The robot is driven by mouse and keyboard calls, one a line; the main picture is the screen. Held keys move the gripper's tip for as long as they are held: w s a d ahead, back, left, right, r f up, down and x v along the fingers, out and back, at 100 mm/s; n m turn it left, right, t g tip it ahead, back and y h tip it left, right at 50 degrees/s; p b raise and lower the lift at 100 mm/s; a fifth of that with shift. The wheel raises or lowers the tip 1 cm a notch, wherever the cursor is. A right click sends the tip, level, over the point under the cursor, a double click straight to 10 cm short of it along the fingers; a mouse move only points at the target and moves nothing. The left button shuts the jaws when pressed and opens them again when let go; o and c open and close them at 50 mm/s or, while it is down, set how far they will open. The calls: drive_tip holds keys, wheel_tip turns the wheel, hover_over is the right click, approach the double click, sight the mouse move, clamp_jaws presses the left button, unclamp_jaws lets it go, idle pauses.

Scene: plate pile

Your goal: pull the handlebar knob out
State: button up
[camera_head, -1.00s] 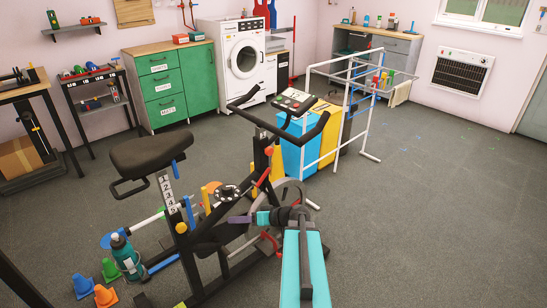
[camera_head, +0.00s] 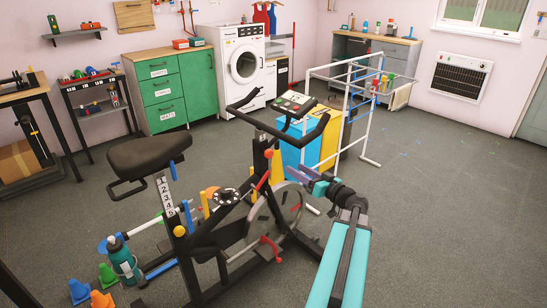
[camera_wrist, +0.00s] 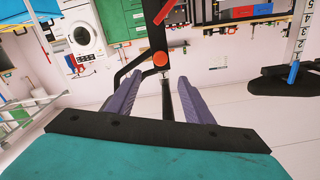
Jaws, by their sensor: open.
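The exercise bike (camera_head: 215,235) stands in the middle of the head view. A small red round knob (camera_head: 268,153) sits on its front post, below the handlebar (camera_head: 308,135). My gripper (camera_head: 291,172) is open, to the right of the post and slightly lower than the knob in the picture. In the wrist view, which looks upside down, the knob (camera_wrist: 160,58) appears between and beyond the purple fingertips of my gripper (camera_wrist: 159,77). The fingers look apart from the knob, and nothing is held.
A red lever (camera_head: 263,180) sits on the post just below the knob. The flywheel (camera_head: 287,207) is close under my gripper. A white drying rack (camera_head: 368,130) and blue and yellow bins (camera_head: 325,147) stand behind. The floor at right is clear.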

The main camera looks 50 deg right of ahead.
sight(271, 154)
drive_tip(key=shift+w, duration=0.1)
drive_tip(key=w, duration=0.4)
drive_tip(key=w+p, duration=0.1)
drive_tip(key=w, duration=0.4)
drive_tip(key=w+d, duration=0.1)
drive_tip(key=w, duration=0.3)
drive_tip(key=shift+w+p, duration=0.3)
drive_tip(key=shift+w, duration=0.05)
clamp_jaws()
